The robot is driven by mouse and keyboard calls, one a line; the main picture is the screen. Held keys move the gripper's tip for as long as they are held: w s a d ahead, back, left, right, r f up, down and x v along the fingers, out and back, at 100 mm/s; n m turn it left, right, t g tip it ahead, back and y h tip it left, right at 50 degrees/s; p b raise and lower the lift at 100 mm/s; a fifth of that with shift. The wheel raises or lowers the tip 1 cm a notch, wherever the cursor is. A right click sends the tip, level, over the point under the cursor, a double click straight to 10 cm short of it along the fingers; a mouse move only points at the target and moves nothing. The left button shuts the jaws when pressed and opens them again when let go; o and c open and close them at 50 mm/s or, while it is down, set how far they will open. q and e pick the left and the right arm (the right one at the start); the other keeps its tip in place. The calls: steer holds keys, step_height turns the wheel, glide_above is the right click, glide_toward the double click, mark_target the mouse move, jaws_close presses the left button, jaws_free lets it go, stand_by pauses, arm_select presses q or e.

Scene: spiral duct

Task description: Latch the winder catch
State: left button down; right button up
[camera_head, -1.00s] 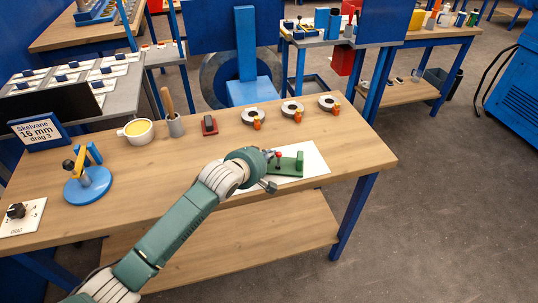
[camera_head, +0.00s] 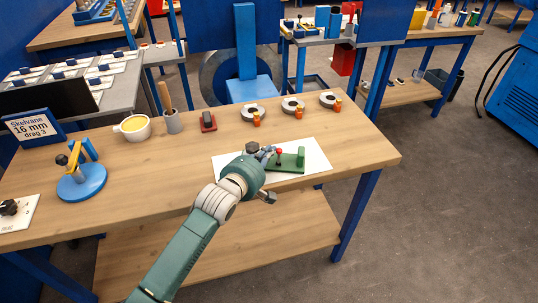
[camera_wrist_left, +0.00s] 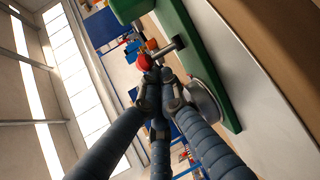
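The winder catch is a green fixture (camera_head: 288,165) with a red-knobbed lever (camera_head: 279,152), lying on a white sheet (camera_head: 312,156) near the right end of the workbench. My left gripper (camera_head: 267,152) is just left of the red knob. In the left wrist view, the red knob (camera_wrist_left: 144,62) shows right at the tips of the gripper's fingers (camera_wrist_left: 160,78). The fingers are drawn together; I cannot tell whether they touch the knob. A metal pin (camera_wrist_left: 168,48) and a round metal part (camera_wrist_left: 205,100) show by the green body. My right gripper is not in view.
Several rings with orange tabs, among them one ring (camera_head: 292,106), stand along the back edge. A dark red block (camera_head: 208,122), a grey cup (camera_head: 172,122), a yellow-filled bowl (camera_head: 134,127) and a blue-based stand (camera_head: 82,182) are further left. The bench's middle is clear.

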arm_select(q)
steer(key=t+b, duration=0.1)
steer(key=s+f+t+b, duration=0.1)
steer(key=b, duration=0.1)
steer(key=shift+m+h, duration=0.3)
steer(key=shift+m, duration=0.1)
steer(key=shift+s+r+t+b, duration=0.1)
steer(key=shift+r+t+b, duration=0.05)
steer(key=shift+t+b, duration=0.3)
steer(key=shift+s+r, duration=0.1)
steer(key=shift+r, duration=0.15)
steer(key=shift+s, duration=0.15)
steer(key=shift+s+p, duration=0.15)
steer(key=shift+p, duration=0.15)
stand_by(0.3)
